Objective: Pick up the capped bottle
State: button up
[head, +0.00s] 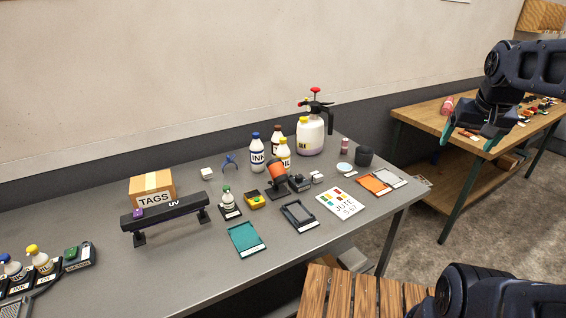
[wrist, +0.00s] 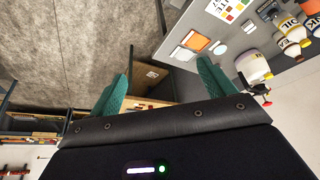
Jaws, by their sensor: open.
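Several capped bottles stand upright on the grey table (head: 190,260) in the head view; I cannot tell which one the task names. A white bottle with a blue cap (head: 257,156) is at the back middle. A yellow-capped bottle (head: 284,154) is right of it, with a dark-capped bottle (head: 276,139) just behind. Two smaller capped bottles, yellow-capped (head: 41,262) and blue-capped (head: 13,269), sit in a rack at the far left. My gripper (head: 470,137) is open and empty, far right of the bottles. Its teal fingers (wrist: 163,67) show apart in the wrist view.
A pump sprayer (head: 311,134) with a red knob stands beside the bottles. A wooden workbench (head: 430,118) is at right, a slatted wooden surface (head: 345,296) in front.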

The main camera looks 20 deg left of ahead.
jog(key=w+a+f+m+y, duration=0.1)
jog(key=w+a+f+m, duration=0.1)
jog(key=w+a+f, duration=0.5)
jog(key=w+a+f+m, duration=0.1)
jog(key=w+a+f, duration=0.3)
jog(key=w+a, duration=0.6)
jog(key=w+a+f+m+y, duration=0.2)
jog(key=a+f+y, duration=0.15)
jog(key=a, duration=0.55)
jog(key=w+a+f+m+y, duration=0.2)
jog(key=w+a+f+m, duration=0.15)
jog(key=a, duration=0.55)
jog(key=a+r+m+y, duration=0.5)
jog(key=a+m+y, duration=0.1)
jog(key=a, duration=0.6)
jog(key=w+r+m+t+y, duration=0.2)
jog(key=w+r+m, duration=0.1)
jog(key=r+m, duration=0.3)
jog(key=w+r+m+t+y, duration=0.1)
jog(key=w+r+m+t, duration=0.15)
jog(key=r, duration=0.45)
send_near(280, 152)
jog(key=w+f, duration=0.2)
jog(key=w, duration=0.1)
jog(key=shift+a+m, duration=0.1)
jog(key=shift+m, duration=0.2)
jog(key=shift+x, duration=5.35)
